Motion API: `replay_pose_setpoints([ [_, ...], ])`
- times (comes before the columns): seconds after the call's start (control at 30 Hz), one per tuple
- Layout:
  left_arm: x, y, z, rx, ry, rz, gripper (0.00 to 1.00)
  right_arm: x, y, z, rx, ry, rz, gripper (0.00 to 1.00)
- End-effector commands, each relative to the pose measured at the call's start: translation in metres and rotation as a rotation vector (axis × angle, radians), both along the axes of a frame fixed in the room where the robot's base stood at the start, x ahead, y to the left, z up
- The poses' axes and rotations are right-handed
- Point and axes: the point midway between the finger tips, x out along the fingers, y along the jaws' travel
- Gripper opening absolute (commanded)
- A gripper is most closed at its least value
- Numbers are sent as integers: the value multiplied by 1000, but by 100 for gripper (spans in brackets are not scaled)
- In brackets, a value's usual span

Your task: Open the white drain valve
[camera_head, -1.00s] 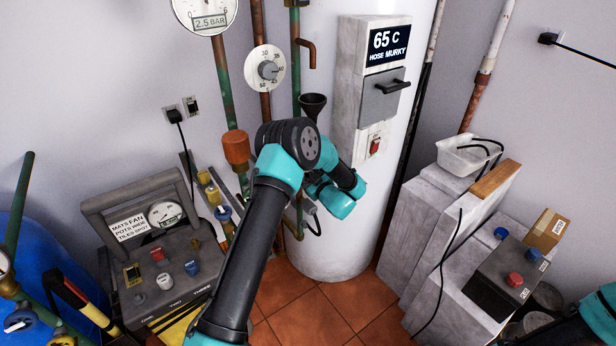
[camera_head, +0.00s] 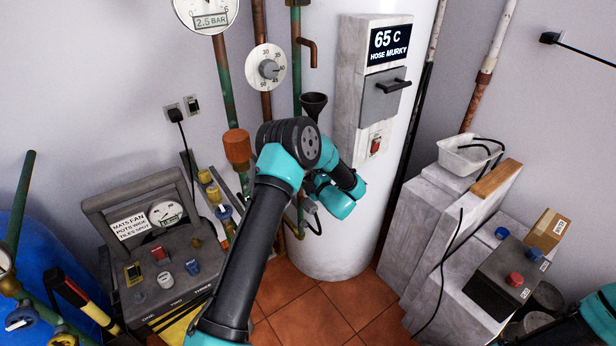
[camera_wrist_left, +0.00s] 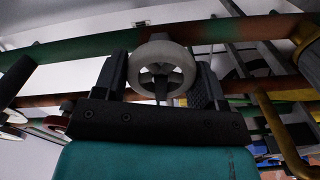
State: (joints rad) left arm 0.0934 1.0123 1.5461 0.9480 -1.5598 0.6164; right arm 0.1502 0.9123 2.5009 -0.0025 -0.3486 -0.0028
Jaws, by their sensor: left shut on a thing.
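The white drain valve shows in the left wrist view as a round, spoked white handwheel (camera_wrist_left: 162,50) on a rusty green pipe (camera_wrist_left: 80,45). My left gripper (camera_wrist_left: 160,80) has one dark finger on each side of the wheel and is shut on it. In the head view my left arm reaches in toward the foot of the white tank (camera_head: 325,262). The arm hides the valve and the fingertips there. Only a teal part of my right arm shows at the bottom right; its gripper is out of view.
A grey control box (camera_head: 175,262) with knobs and a handle stands at the left. Pipes with small valves (camera_head: 222,212) run behind my left arm. A white panel (camera_head: 375,100) on the tank reads 65 C and HOSE MURKY. Grey slabs (camera_head: 430,225) stand at the right.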

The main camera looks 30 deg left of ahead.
Motion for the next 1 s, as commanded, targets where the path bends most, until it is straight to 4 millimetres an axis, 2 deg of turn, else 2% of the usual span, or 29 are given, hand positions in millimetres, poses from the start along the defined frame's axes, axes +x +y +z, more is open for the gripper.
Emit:
replay_pose_setpoints([
  [0.3, 0, 0, -1, -50, -109, 0, 41, 0, 0, 0, 0, 0, 0, 43],
  [0.77, 0, 0, -1, -56, -122, 0, 41, 0, 0, 0, 0, 0, 0, 43],
  [0.8, 0, 0, -1, -56, -122, 0, 68, 0, 0, 0, 0, 0, 0, 43],
  [1.0, 0, 0, -1, -55, -121, 0, 88, 0, 0, 0, 0, 0, 0, 43],
])
